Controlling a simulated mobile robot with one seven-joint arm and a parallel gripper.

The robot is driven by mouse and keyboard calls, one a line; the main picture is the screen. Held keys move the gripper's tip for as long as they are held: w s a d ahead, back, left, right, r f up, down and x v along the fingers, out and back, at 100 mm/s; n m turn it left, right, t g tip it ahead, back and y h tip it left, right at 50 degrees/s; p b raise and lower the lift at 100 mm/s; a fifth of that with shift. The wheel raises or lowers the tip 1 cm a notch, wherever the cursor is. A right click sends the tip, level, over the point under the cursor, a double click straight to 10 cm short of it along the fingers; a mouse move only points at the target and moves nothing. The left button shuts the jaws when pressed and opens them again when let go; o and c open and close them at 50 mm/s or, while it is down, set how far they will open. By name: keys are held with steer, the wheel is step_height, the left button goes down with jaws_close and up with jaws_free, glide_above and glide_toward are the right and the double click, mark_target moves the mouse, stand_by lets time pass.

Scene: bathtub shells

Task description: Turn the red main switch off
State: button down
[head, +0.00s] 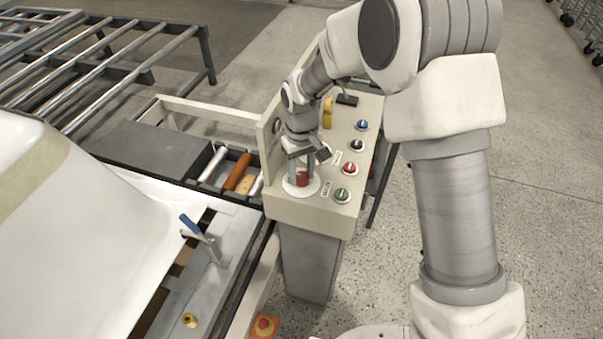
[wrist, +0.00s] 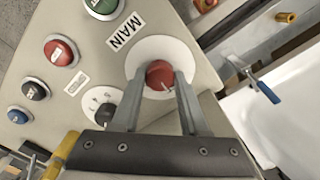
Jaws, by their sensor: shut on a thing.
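The red main switch (head: 302,179) is a round red knob on a white disc at the near left corner of the beige control panel (head: 290,209). In the wrist view the red knob (wrist: 159,75) sits on its white disc (wrist: 185,58) beside a label reading MAIN (wrist: 126,31). A short pale mark shows on the knob near its lower edge. My gripper (head: 299,176) points down at the switch. In the wrist view its two fingers (wrist: 160,85) are shut on the knob, one at each side. The fingers hide part of the knob's lower side.
Green (head: 342,195), red (head: 349,169), black (head: 357,145) and blue (head: 362,125) buttons line the panel's right side. A black selector dial (wrist: 106,112) is close to my fingers. A yellow part (head: 327,112) stands farther back. A blue-handled clamp (head: 191,226) is at the left.

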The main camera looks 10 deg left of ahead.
mark_target(302, 176)
steer(key=shift+n, duration=0.6)
steer(key=shift+c, duration=2.1)
jaws_free()
steer(key=shift+r, duration=0.1)
step_height(302, 176, up, 17)
steer(key=shift+r, duration=0.15)
steer(key=shift+d, duration=0.1)
